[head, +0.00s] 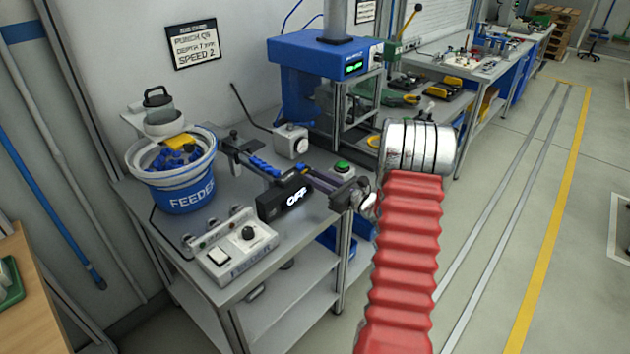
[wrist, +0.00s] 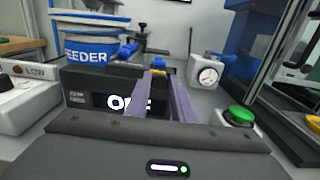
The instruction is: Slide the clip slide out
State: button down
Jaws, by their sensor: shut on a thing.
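My gripper (head: 306,172) reaches in from the right over the bench, behind the black OFF box. Its two purple fingers also show in the wrist view (wrist: 158,76), close together at their tips. They are shut on a small part with a yellow edge, which I take to be the clip slide (wrist: 158,71); the fingers hide most of it. A dark rail with several blue clips (head: 264,166) runs from the feeder side toward my fingertips. A blue clip (wrist: 127,51) shows beyond the fingers in the wrist view.
The black OFF box (head: 284,200) stands close in front of my fingers. The blue feeder bowl (head: 188,196) is at the left, a control box (head: 231,249) at the front. A green button (head: 342,167) and a dial box (head: 290,141) stand behind, near the blue press (head: 312,62).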

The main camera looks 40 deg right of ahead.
jog(key=c, duration=1.8)
grip_release()
jog(key=shift+d, duration=0.35)
jog(key=shift+o, duration=1.2)
jog(key=shift+a, duration=0.1)
jog(key=shift+s, duration=0.1)
jog(key=s+d, duration=0.2)
jog(key=s, duration=1.1)
jog(key=shift+s+d, duration=0.25)
